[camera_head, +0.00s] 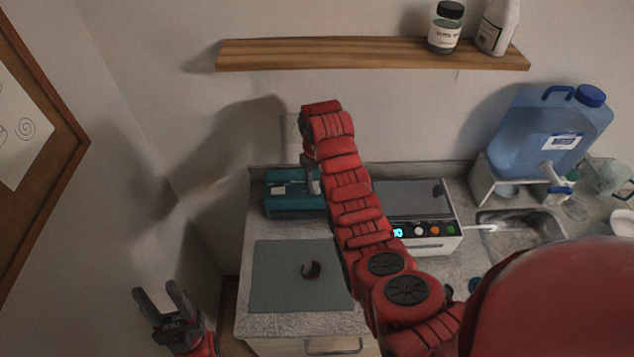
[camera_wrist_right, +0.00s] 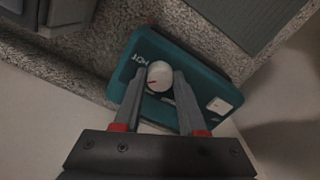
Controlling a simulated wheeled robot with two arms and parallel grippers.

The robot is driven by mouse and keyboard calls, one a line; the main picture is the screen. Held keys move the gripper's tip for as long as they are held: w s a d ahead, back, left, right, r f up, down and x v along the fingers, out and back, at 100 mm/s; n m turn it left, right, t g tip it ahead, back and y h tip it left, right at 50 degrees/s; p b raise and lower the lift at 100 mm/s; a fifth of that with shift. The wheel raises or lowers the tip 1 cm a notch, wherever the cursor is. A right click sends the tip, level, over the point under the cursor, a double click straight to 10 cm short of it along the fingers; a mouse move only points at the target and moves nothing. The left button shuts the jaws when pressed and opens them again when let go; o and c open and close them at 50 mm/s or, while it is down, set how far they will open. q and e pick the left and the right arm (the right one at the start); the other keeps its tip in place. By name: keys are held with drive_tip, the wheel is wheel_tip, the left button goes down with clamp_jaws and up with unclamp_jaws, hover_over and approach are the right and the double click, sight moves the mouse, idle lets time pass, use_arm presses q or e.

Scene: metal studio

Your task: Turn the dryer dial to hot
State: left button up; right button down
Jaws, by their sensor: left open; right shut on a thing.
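The dryer is a teal box (camera_head: 285,208) on the counter against the wall, partly hidden behind my right arm in the head view. In the right wrist view the teal dryer (camera_wrist_right: 125,104) shows its white round dial (camera_wrist_right: 159,76) with a red pointer mark, and "HOT" lettering near its upper left. A white square switch (camera_wrist_right: 219,106) sits at the other end. My right gripper (camera_wrist_right: 161,80) is shut on the dial, a finger on each side. My left gripper (camera_head: 165,299) is open and empty at the lower left, away from the counter.
A grey mat (camera_head: 282,280) with a small dark curved object (camera_head: 311,270) lies in front of the dryer. A white device (camera_head: 425,241) with coloured buttons stands to the right. A blue water jug (camera_head: 545,128) stands by the sink (camera_head: 515,232). A wooden shelf (camera_head: 360,54) hangs above.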

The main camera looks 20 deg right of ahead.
sight(316, 184)
drive_tip(key=m, duration=0.5)
drive_tip(key=shift+w+r+m, duration=0.1)
drive_tip(key=shift+m, duration=0.2)
idle(0.4)
drive_tip(key=shift+c, duration=2.3)
unclamp_jaws()
wheel_tip(316, 184, up, 3)
drive_tip(key=p, duration=0.2)
drive_tip(key=shift+p, duration=0.4)
drive_tip(key=shift+r+p, duration=0.3)
drive_tip(key=shift+r, duration=1.9)
